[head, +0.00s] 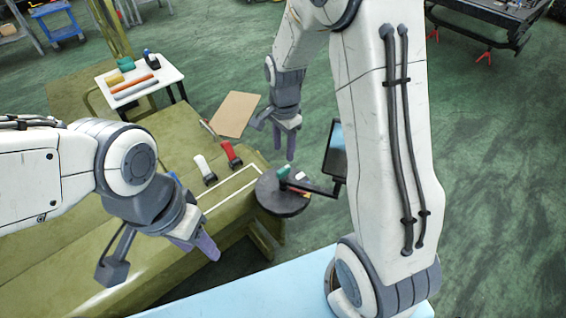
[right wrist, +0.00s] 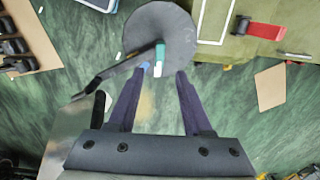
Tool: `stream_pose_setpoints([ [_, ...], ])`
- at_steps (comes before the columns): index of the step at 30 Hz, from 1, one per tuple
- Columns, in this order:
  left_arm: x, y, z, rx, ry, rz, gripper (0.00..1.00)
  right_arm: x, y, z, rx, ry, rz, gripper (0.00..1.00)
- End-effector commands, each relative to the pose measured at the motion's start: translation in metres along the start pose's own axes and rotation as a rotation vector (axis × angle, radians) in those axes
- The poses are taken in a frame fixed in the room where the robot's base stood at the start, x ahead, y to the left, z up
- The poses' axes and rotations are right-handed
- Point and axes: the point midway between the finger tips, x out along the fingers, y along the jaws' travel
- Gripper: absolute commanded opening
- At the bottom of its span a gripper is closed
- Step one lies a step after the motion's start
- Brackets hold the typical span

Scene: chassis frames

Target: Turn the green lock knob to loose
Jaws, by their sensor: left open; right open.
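The green knob (head: 283,172) is a small green piece on top of a dark round disc (head: 284,206) at the end of the bench. In the right wrist view the green knob (right wrist: 160,51) lies at the disc's near edge (right wrist: 145,30), with small white and blue pieces beside it. My right gripper (head: 285,143) is above the disc in the head view. In the right wrist view its open fingers (right wrist: 156,76) point toward the knob, apart from it, with nothing held. My left gripper (head: 200,246) is open and empty over the bench at the lower left.
A dark arm joins the disc to an upright dark screen (head: 337,150). A red-topped piece (head: 231,152) and a white-topped piece (head: 204,168) stand on the olive bench (head: 110,265). A brown board (head: 236,113) and a small white table (head: 165,74) are farther back.

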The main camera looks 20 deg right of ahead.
Motion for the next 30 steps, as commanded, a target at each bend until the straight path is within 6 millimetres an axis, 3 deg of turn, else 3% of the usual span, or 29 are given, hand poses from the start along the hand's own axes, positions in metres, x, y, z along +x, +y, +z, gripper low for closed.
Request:
stream_pose_setpoints([
  [6, -0.006, 0.000, 0.000, 0.000, 0.000, 0.000, 0.50, 0.043, 0.002, 0.002, -0.004, -0.003, 0.007, 0.50],
  [12, -0.009, 0.001, 0.000, 0.000, 0.000, 0.000, 0.50, 0.072, 0.001, 0.002, -0.005, -0.002, 0.004, 0.50],
  [25, -0.010, 0.001, -0.001, 0.000, 0.000, 0.000, 0.50, 0.084, 0.000, 0.002, -0.006, -0.001, 0.000, 0.50],
  [26, -0.010, 0.001, -0.001, 0.000, 0.000, 0.000, 0.50, 0.084, 0.000, 0.002, -0.006, -0.001, 0.000, 0.42],
  [29, -0.010, 0.001, -0.001, 0.000, 0.000, 0.000, 0.50, 0.084, 0.000, 0.002, -0.006, -0.001, 0.000, 0.04],
  [30, -0.010, 0.001, -0.001, 0.000, 0.000, 0.000, 0.50, 0.084, 0.000, 0.002, -0.006, -0.001, 0.000, 0.00],
])
